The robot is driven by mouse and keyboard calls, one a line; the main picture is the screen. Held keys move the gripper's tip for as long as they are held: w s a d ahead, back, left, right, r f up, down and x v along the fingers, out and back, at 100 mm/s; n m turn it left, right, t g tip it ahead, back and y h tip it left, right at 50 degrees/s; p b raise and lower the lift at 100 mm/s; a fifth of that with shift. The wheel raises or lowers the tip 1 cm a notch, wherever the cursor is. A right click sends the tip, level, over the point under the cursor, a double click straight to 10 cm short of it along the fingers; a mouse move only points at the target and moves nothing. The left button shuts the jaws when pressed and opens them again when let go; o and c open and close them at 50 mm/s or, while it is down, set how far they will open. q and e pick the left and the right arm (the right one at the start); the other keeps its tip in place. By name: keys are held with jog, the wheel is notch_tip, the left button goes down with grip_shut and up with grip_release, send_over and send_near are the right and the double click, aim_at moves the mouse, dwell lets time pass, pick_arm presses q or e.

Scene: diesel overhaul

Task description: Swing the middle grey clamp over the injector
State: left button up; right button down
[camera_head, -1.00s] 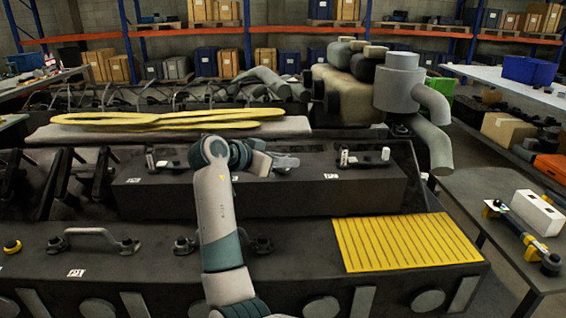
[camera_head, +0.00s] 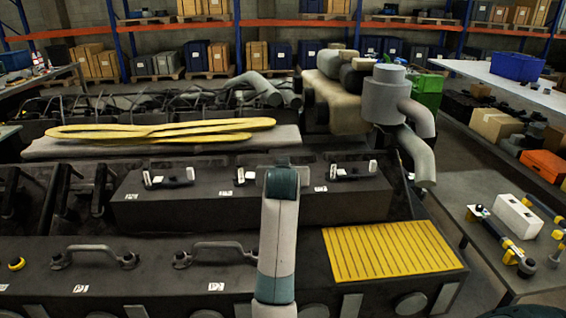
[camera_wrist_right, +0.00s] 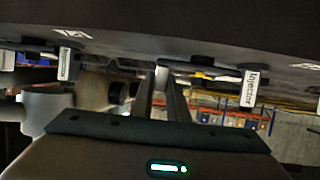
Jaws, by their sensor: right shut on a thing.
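The long dark block carries a left, a middle and a right injector set. The middle white injector (camera_head: 240,177) stands just left of my right arm in the head view. It also shows, labelled, in the right wrist view (camera_wrist_right: 250,88). My right gripper (camera_wrist_right: 168,92) is hidden behind its own arm in the head view. In the wrist view its fingers are shut on the middle grey clamp (camera_wrist_right: 188,67), a dark bar reaching toward that injector. Whether the bar lies over the injector I cannot tell. My left gripper is out of view.
The left clamp (camera_head: 175,181) and right clamp (camera_head: 360,169) sit beside my arm on the same block. A metal handle (camera_head: 218,247) and a yellow ribbed plate (camera_head: 385,251) are in front. Yellow gaskets (camera_head: 160,130) lie behind. A side table (camera_head: 480,240) stands right.

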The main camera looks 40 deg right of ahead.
jog(key=shift+w+d+n+t+y+p, duration=0.2)
jog(key=shift+n+t+y+p, duration=0.2)
jog(key=shift+n+y+p, duration=0.2)
jog(key=c, duration=1.7)
grip_release()
jog(key=shift+a, duration=0.1)
jog(key=shift+s+a+r, duration=0.15)
jog(key=shift+s+a, duration=0.1)
jog(key=shift+s, duration=0.2)
jog(key=b+v, duration=0.3)
jog(key=v, duration=1.3)
jog(key=shift+s, duration=0.15)
